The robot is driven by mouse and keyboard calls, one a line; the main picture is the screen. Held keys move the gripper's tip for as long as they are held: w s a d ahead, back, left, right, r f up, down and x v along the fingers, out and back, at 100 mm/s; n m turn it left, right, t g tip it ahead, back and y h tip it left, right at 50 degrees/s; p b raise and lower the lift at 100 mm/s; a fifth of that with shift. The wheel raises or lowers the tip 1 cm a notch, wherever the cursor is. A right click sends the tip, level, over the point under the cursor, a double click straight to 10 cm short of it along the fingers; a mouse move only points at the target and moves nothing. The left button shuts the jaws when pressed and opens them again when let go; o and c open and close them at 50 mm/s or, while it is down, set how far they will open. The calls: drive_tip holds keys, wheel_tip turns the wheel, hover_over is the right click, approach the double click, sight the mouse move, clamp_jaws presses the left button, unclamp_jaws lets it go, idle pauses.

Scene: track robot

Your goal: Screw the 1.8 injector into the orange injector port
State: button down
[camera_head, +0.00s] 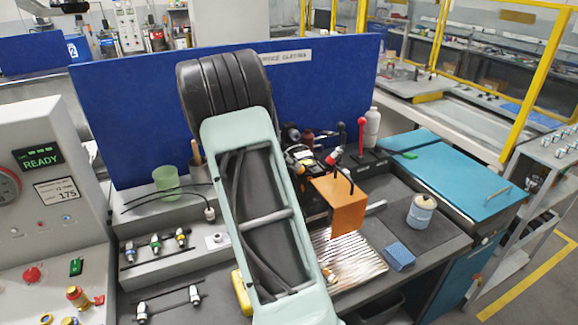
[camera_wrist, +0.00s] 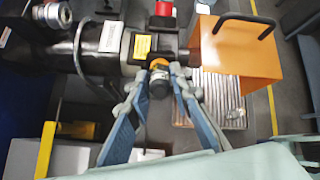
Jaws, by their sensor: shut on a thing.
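In the wrist view my gripper (camera_wrist: 159,88) is shut on a short silver-grey fitting (camera_wrist: 159,88), taken to be the injector; no 1.8 mark is readable. An orange ring (camera_wrist: 160,64), which looks like the orange injector port, sits directly beyond the fitting on the dark machine (camera_wrist: 112,40). The fitting lines up with the ring and overlaps it in the picture. I cannot tell whether they touch or are threaded together. In the head view my arm hides the gripper and the fitting; part of the machine (camera_head: 312,198) shows to its right.
An orange box with black handles (camera_wrist: 237,55) stands close right of the port. A ribbed metal tray (camera_head: 350,262) lies below it. A rack (camera_head: 160,268) with several fittings is left of my arm. A blue sponge (camera_head: 399,257) and a labelled can (camera_head: 421,212) stand right.

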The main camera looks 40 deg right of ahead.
drive_tip(key=m+b, duration=0.4)
drive_tip(key=m, duration=0.3)
drive_tip(key=shift+f, duration=0.15)
drive_tip(key=shift+m+b, duration=1.1)
drive_tip(key=shift+m, duration=0.5)
drive_tip(key=shift+m+b, duration=0.55)
drive_tip(key=shift+m, duration=0.05)
drive_tip(key=m+b, duration=0.2)
drive_tip(key=m, duration=0.1)
drive_tip(key=m+b, duration=0.3)
drive_tip(key=m, duration=0.2)
drive_tip(key=shift+m+b, duration=0.7)
drive_tip(key=shift+m, duration=0.7)
